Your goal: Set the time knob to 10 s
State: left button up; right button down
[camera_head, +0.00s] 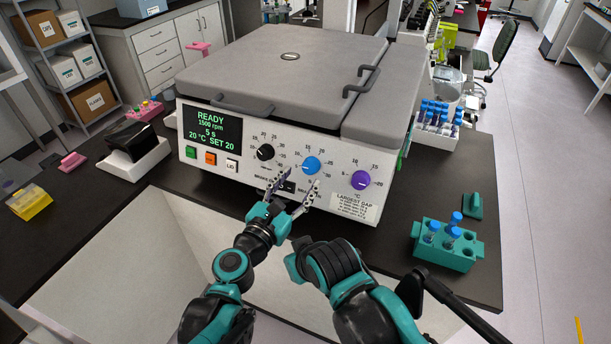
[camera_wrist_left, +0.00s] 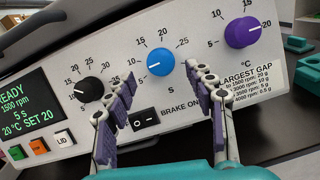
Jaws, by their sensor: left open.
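The blue time knob (camera_head: 311,165), marked "s" on its dial, is on the white front panel, between a black and a purple knob. It also shows in the left wrist view (camera_wrist_left: 160,62), its white mark pointing left and slightly down. The display (camera_head: 210,131) reads READY, 1500 rpm, 5 s, 20 °C, SET 20. My left gripper (camera_head: 291,190) is open and empty, just below the blue knob. In the left wrist view its fingers (camera_wrist_left: 160,95) stand apart, below and either side of the knob, not around it. My right gripper is not visible; only its arm shows.
The black knob (camera_head: 265,152) and purple knob (camera_head: 360,180) flank the blue one. A brake switch (camera_wrist_left: 143,118) sits under it. A teal tube rack (camera_head: 444,259) stands on the dark bench at right. Lid handles (camera_head: 243,107) stick out above the panel.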

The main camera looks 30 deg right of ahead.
aim_at(308, 169)
pick_arm(q)
jog(key=shift+b+x, duration=0.35)
jog(key=shift+x, duration=1.65)
jog(key=shift+s, duration=0.1)
jog(key=c, duration=1.1)
jog(key=m, duration=0.2)
jog(key=m+g+p, duration=0.1)
jog(key=m, duration=0.1)
jog(key=shift+w+a+r+h, duration=0.15)
jog(key=shift+w+h, duration=0.05)
jog(key=shift+h, duration=0.1)
jog(key=shift+c, duration=0.2)
jog(key=shift+m+g, duration=0.8)
jog(key=shift+m, duration=0.4)
